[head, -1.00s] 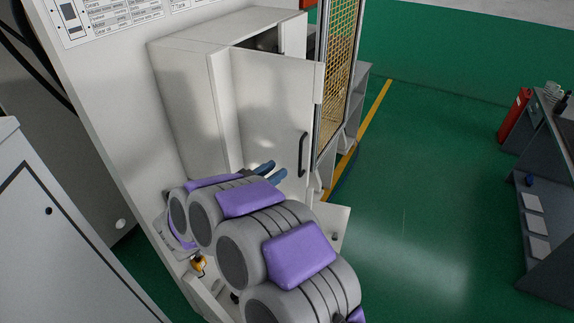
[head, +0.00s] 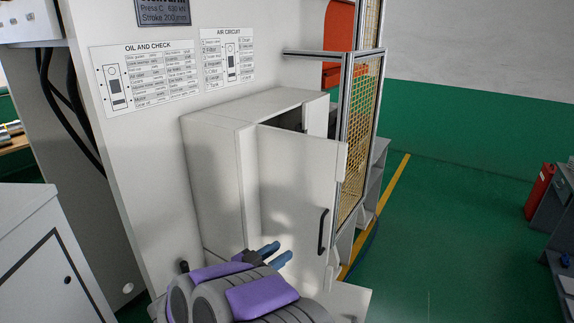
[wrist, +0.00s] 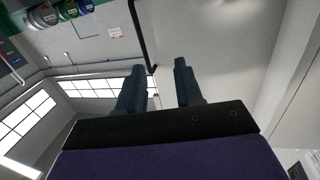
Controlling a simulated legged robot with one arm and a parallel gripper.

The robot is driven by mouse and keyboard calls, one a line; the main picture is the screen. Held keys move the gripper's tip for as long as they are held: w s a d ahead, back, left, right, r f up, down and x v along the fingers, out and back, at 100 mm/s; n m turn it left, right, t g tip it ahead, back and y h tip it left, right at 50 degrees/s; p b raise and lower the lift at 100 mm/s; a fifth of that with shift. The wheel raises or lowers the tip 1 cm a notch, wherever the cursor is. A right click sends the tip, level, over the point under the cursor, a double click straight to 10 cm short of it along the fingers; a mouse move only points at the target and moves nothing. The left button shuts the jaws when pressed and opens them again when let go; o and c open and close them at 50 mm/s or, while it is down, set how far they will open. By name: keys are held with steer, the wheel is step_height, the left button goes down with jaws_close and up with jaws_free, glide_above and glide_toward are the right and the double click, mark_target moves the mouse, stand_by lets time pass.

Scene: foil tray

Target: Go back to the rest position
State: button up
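My gripper (head: 274,254) is low in the head view, in front of the white cabinet door (head: 293,190). Its two blue fingers also show in the wrist view (wrist: 157,90), apart with an empty gap between them. The door has a dark handle (head: 322,231), which stands to the right of the fingertips. The door stands partly open, with a dark gap at the top of the cabinet (head: 215,185). The wrist view looks upward, with a dark bar beyond the fingers.
A yellow mesh guard (head: 360,140) stands right of the cabinet. A white box-like cabinet (head: 40,255) is at the lower left. Open green floor (head: 450,230) lies to the right, with a red extinguisher (head: 540,190) and a grey shelf at the far edge.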

steer(key=w+a+n+t+y+b, duration=0.2)
steer(key=w+a+n+y+b, duration=0.3)
steer(key=y, duration=0.6)
steer(key=s+a+f+n+g+y+b, duration=0.1)
steer(key=s+f+n+g+y+b, duration=0.3)
steer(key=s+y, duration=0.4)
steer(key=s+d+f+g+h+b, duration=0.2)
steer(key=s+d, duration=0.6)
steer(key=s, duration=0.4)
steer(key=s+d+f+g+h+b, duration=0.2)
steer(key=s+d+f+g+b, duration=0.2)
steer(key=s, duration=0.8)
steer(key=s+d+f+g+h+b, duration=0.2)
steer(key=s+d+f+g, duration=0.4)
steer(key=s+d+f, duration=0.3)
steer(key=s+d+b, duration=0.1)
steer(key=s+d, duration=0.2)
steer(key=shift+s+h, duration=0.3)
